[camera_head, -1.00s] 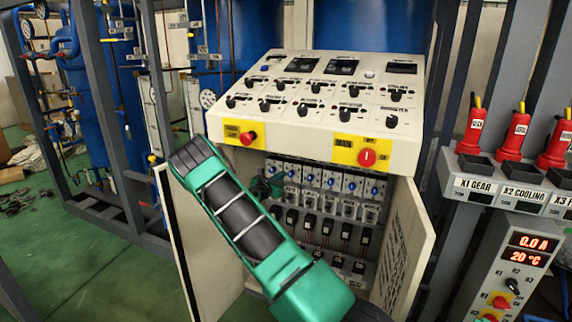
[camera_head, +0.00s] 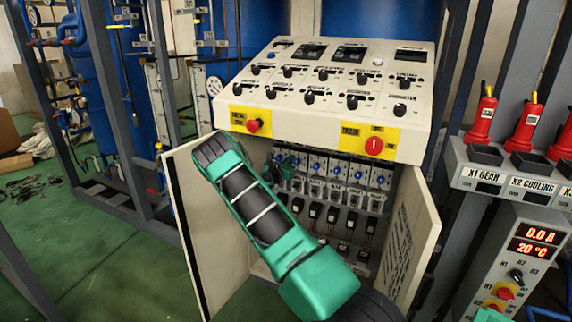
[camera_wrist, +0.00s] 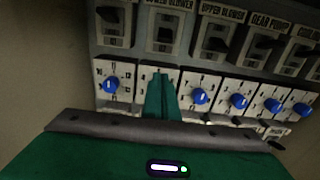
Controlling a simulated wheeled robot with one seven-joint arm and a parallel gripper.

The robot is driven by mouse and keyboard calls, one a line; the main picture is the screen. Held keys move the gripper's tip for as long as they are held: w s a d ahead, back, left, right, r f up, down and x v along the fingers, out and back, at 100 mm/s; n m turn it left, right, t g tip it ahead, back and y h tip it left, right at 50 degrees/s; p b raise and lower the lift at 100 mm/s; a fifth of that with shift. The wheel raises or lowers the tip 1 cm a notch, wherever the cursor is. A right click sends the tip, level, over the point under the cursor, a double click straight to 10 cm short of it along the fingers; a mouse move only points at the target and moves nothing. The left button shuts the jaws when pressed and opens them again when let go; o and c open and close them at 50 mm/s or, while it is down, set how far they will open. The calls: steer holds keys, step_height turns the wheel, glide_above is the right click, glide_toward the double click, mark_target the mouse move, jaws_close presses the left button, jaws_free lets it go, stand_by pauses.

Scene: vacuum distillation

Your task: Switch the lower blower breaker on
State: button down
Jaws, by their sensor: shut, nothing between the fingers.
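In the wrist view a label reading LOWER BLOWER (camera_wrist: 170,4) sits above a pale switch unit with a dark toggle (camera_wrist: 163,33). Whether that toggle is up or down is too dark to tell. My gripper (camera_wrist: 160,76) is shut and empty, its green fingertips just below this unit. They cover most of the pale module under it, so any blue knob there is hidden. Contact cannot be told. In the head view my gripper (camera_head: 279,167) is inside the open cabinet, at the left of the blue-knob row, partly hidden by my arm.
The UPPER BLOWER unit (camera_wrist: 216,42) is close on the right, with GEAR PUMP beyond. Blue knobs (camera_wrist: 111,84) flank my fingers. The cabinet's left door (camera_head: 208,230) and right door (camera_head: 412,235) stand open. The control panel (camera_head: 330,85) overhangs the opening.

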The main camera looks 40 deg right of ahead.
steer(key=shift+w+d+r, duration=0.25)
steer(key=shift+d+r, duration=0.35)
steer(key=shift+w+d+r, duration=0.25)
steer(key=shift+d+r, duration=0.35)
steer(key=shift+r, duration=0.05)
steer(key=shift+w+d+r, duration=0.25)
steer(key=shift+d+r, duration=0.35)
